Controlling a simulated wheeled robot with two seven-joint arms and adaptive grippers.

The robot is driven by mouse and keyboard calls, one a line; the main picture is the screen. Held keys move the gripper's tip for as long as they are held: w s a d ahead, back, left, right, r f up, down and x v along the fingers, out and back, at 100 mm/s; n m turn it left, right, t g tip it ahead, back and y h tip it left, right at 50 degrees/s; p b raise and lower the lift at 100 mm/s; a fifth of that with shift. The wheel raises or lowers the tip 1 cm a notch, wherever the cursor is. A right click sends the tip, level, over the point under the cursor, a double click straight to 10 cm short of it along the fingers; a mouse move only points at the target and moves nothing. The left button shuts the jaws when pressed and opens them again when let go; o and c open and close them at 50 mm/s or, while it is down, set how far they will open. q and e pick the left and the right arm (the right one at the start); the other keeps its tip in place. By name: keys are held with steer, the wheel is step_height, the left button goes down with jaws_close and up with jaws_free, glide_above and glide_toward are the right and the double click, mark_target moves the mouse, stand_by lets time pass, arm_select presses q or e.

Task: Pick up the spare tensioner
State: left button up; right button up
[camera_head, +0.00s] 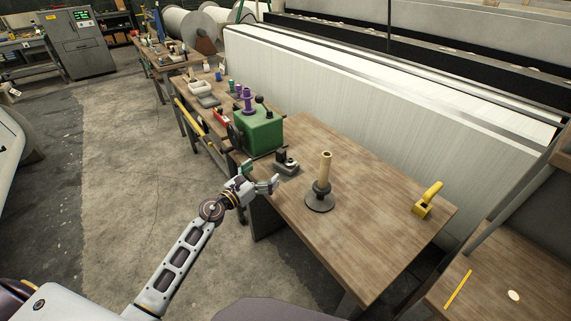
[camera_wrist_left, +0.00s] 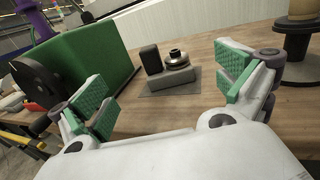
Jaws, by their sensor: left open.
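The spare tensioner appears to be the small grey and black device (camera_head: 286,161) with a block and a round disc. It sits on a thin dark plate or mat near the left edge of the wooden table (camera_head: 375,215). In the left wrist view the device (camera_wrist_left: 176,75) is ahead, between the spread fingers. My left gripper (camera_head: 262,175) is open and empty, just in front of the device and apart from it. It also shows in the left wrist view (camera_wrist_left: 167,90), with green pads facing each other. My right gripper is not in view.
A green box (camera_head: 259,131) stands left of the device, close to the left finger in the wrist view. A dark stand with a tan spool (camera_head: 321,185) stands to its right. A yellow tool (camera_head: 428,200) lies at the far right. The table's middle is clear.

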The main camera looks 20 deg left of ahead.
mark_target(286, 155)
arm_select(q)
steer(key=shift+x, duration=3.25)
steer(key=shift+w+d, duration=0.2)
steer(key=shift+w, duration=0.3)
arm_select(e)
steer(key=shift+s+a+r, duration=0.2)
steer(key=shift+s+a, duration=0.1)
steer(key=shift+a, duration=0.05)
arm_select(q)
steer(key=shift+x, duration=2.65)
steer(key=shift+d, duration=0.1)
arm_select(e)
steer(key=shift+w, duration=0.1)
